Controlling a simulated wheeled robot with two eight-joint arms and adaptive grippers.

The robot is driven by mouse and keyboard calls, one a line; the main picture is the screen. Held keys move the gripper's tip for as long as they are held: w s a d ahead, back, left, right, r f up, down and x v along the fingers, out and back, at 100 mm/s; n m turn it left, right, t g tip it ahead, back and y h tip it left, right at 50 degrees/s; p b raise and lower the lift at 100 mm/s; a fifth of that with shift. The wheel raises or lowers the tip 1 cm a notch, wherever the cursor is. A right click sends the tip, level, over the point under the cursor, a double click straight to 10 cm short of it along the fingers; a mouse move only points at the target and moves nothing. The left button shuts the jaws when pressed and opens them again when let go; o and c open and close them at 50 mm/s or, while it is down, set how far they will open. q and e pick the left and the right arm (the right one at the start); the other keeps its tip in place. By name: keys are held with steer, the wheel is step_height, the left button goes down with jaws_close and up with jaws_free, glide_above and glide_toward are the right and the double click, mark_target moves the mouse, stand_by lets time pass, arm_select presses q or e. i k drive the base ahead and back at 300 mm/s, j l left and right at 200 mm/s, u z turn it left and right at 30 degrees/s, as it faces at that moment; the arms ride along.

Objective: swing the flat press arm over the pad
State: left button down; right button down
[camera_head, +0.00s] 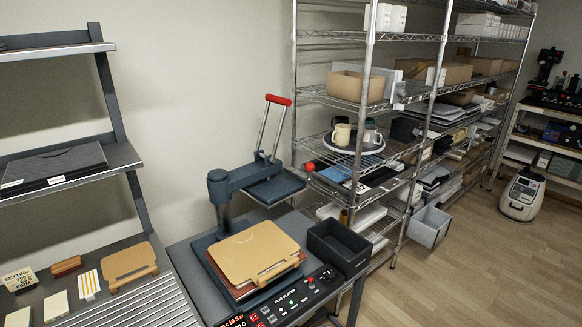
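The flat press (218,187) stands on a dark bench in the lower middle. Its arm (243,173) reaches from the column to the back right. The dark upper plate (275,189) hangs at the arm's end, beside the pad and not over it. A long handle with a red grip (278,100) stands up from the arm. The pad area in front of the column is mostly covered by a tan board (253,250) on a reddish stack (236,287). Neither of my grippers is in view.
A control panel (285,304) with buttons lies along the press's front. A black bin (338,246) stands at its right. A wire shelf (368,92) rises close behind the upper plate. A left-hand bench (150,306) holds boards and cards. Open floor lies at right.

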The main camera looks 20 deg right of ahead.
mark_target(219, 192)
steer(key=i+l+u, duration=0.15)
steer(key=l+u, duration=0.15)
steer(key=l, duration=1.7)
steer(key=k+l+u, duration=0.1)
steer(key=l+u, duration=0.25)
steer(key=l, duration=1.6)
steer(key=i+j, duration=0.1)
steer(key=i, duration=0.75)
